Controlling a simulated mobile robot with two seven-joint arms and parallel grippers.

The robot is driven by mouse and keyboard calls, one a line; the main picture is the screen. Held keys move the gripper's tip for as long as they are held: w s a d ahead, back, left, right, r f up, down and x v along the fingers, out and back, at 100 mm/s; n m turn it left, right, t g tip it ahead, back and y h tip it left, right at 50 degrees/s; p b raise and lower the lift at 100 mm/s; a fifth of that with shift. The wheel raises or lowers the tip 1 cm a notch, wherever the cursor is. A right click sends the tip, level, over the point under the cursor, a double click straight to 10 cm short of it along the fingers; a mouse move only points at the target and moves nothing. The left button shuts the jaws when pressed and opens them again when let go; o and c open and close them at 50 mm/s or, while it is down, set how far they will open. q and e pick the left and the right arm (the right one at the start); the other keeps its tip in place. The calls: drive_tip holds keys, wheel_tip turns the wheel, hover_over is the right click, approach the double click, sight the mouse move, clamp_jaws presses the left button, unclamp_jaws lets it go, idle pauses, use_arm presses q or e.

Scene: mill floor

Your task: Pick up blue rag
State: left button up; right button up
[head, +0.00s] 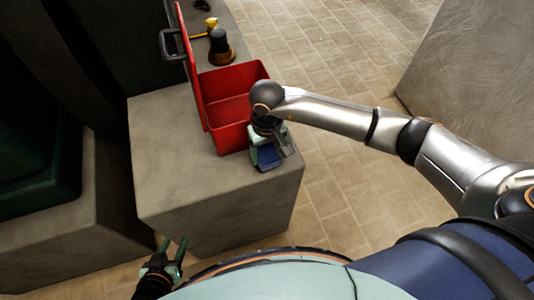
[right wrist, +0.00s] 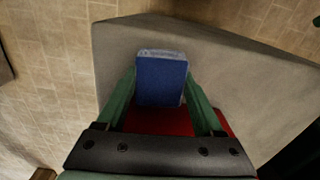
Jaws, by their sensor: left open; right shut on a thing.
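The blue rag (head: 268,157) is at the front right corner of a grey stone block, beside the red box. In the right wrist view the rag (right wrist: 161,82) looks like a folded blue pad with a pale edge. My right gripper (head: 266,146) is shut on it, with one green finger on each side. Whether the rag touches the block or hangs just above it, I cannot tell. My left gripper (head: 174,244) is open and empty, low in front of the block at the lower left.
An open red box (head: 227,108) stands just behind the rag, its lid raised on the left. A black tool with an orange base (head: 220,47) and a yellow-headed thing (head: 208,29) lie behind it. The front top of the grey block (head: 185,185) is clear.

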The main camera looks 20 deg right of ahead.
drive_tip(key=s+a+r+b, duration=0.1)
drive_tip(key=s+a+r, duration=0.6)
drive_tip(key=s+r, duration=0.5)
